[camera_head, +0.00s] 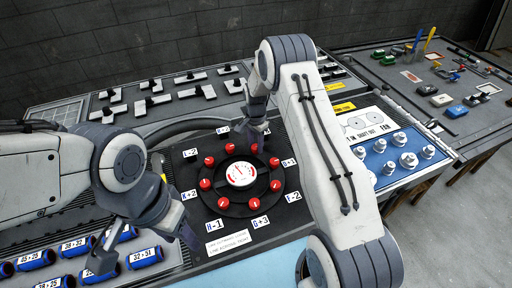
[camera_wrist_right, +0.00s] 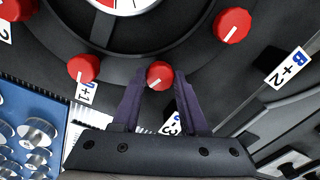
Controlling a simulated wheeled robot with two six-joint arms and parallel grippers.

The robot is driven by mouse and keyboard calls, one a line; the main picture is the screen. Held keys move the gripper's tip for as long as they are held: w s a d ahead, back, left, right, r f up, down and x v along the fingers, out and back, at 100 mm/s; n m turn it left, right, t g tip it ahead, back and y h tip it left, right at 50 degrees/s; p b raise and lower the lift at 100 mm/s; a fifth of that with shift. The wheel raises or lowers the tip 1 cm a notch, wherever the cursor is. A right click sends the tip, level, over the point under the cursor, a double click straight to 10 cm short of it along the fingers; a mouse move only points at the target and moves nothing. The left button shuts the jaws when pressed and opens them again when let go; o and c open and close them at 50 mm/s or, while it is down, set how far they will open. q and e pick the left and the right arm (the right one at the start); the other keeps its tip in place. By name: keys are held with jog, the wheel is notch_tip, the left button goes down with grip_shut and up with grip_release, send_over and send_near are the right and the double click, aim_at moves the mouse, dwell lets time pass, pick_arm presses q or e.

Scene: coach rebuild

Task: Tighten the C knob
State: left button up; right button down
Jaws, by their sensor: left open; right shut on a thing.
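A dark panel carries a ring of red knobs around a white gauge (camera_head: 240,174). My right gripper (camera_head: 252,148) reaches down at the far side of the ring. In the right wrist view its fingers (camera_wrist_right: 160,90) are shut on a red knob (camera_wrist_right: 160,75) with a white pointer line. The label (camera_wrist_right: 172,125) beside that knob is partly hidden by a finger; it ends in "-3", with a letter that looks like C. Neighbouring labels read B+2 (camera_wrist_right: 286,68) and what looks like D+1 (camera_wrist_right: 88,92). My left gripper (camera_head: 145,250) is open and empty at the lower left.
Blue labelled cylinders (camera_head: 77,247) lie at the lower left, near my left gripper. A blue panel with silver knobs (camera_head: 408,160) stands right of the ring. Black-and-white pieces (camera_head: 195,91) lie on the panel behind. Another bench (camera_head: 455,85) stands at the far right.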

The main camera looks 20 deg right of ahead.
aim_at(255, 146)
jog(key=m+b, duration=0.1)
jog(key=m, duration=0.3)
jog(key=shift+m, duration=0.3)
dwell(0.3)
jog(key=shift+c, duration=2.2)
grip_release()
jog(key=shift+r, duration=0.1)
notch_tip(255, 146, up, 10)
jog(key=b, duration=0.2)
jog(key=shift+r+b, duration=0.15)
jog(key=shift+b, duration=0.15)
